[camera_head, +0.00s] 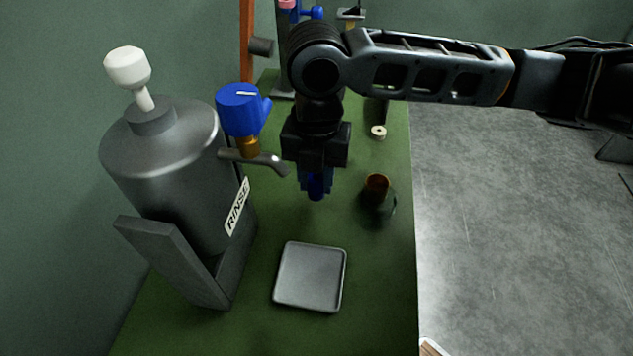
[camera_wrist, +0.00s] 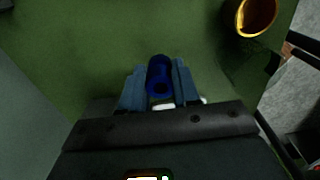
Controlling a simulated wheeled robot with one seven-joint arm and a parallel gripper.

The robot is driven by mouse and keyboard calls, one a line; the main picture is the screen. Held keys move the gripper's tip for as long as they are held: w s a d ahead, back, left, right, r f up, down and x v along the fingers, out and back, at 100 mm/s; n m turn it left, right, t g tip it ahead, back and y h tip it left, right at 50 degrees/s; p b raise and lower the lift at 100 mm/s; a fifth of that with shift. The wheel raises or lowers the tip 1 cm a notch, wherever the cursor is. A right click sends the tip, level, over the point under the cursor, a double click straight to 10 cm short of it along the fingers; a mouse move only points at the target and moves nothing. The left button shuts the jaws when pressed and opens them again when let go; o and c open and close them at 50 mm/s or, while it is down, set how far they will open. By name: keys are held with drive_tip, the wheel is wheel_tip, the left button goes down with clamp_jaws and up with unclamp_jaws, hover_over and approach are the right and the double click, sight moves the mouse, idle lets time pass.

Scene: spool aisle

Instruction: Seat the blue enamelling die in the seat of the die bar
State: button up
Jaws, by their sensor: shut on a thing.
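The blue enamelling die (camera_head: 316,188) is a small blue cylinder. My gripper (camera_head: 316,178) is shut on it and points down above the green bench. In the wrist view the die (camera_wrist: 158,72) sits between the two blue-grey fingers of my gripper (camera_wrist: 160,88), and a dark hole shows in its end. The die appears clear of the bench, left of an amber-rimmed cup. I cannot clearly make out the die bar or its seat; my arm and gripper cover part of the back of the bench.
A grey tank (camera_head: 170,160) marked RINSE stands at left, with a blue-handled tap (camera_head: 240,110) and spout close to my gripper. A shallow grey tray (camera_head: 310,278) lies in front. The amber cup (camera_head: 376,186) and a pale ring (camera_head: 378,131) are to the right, near the bench edge.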

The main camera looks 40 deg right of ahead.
drive_tip(key=shift+f, duration=1.1)
drive_tip(key=shift+f, duration=0.15)
drive_tip(key=o, duration=1)
drive_tip(key=shift+o, duration=0.2)
